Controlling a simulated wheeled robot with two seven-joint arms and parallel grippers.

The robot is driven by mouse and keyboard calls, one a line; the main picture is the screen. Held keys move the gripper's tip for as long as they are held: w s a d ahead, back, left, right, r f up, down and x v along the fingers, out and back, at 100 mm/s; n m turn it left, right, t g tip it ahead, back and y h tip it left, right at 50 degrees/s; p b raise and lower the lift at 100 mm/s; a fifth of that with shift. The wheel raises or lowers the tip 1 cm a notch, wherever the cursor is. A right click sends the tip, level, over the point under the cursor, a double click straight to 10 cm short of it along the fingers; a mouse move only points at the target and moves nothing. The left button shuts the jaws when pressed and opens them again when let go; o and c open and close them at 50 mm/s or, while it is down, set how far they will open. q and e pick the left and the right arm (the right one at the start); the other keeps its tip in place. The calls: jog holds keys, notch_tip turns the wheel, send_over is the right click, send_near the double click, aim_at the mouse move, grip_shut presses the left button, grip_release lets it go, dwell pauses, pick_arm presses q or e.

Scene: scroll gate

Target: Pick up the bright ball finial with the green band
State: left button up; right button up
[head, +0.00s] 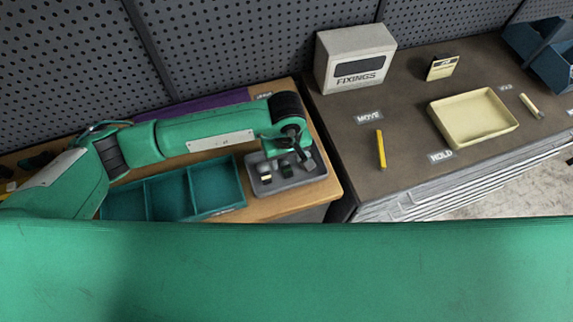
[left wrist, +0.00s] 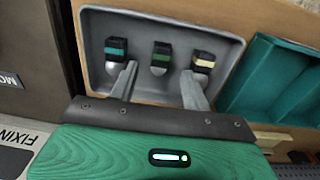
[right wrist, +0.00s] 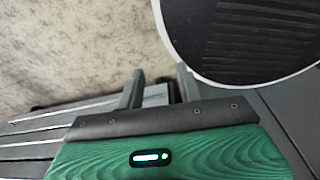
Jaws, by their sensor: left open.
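A grey tray (left wrist: 97,45) holds three small finials in a row in the left wrist view; it also shows in the head view (head: 318,172). The finial on the left (left wrist: 115,52) has a teal band, and the one on the right (left wrist: 202,62) a cream band. My left gripper (left wrist: 158,75) is open over the tray, its fingers on either side of the green-banded finial; contact cannot be told. My right gripper (right wrist: 159,82) is open and empty, away from the tray.
A teal compartment bin (head: 195,190) stands left of the tray on the wooden bench. The darker bench on the right carries a FIXINGS box (head: 355,58), a yellow stick (head: 380,150) and a cream tray (head: 473,117). A perforated wall rises behind.

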aim_at(287, 168)
pick_arm(q)
notch_tip(287, 168, down, 3)
jog(key=shift+s+r+p, duration=0.1)
jog(key=shift+p, duration=0.85)
jog(key=shift+f, duration=0.55)
jog(key=c, duration=1)
grip_shut()
pick_arm(e)
jog(key=r, duration=0.1)
jog(key=s+r, duration=0.1)
jog(key=shift+a+r, duration=0.1)
jog(key=shift+r, duration=0.25)
pick_arm(q)
jog(key=shift+r, duration=0.1)
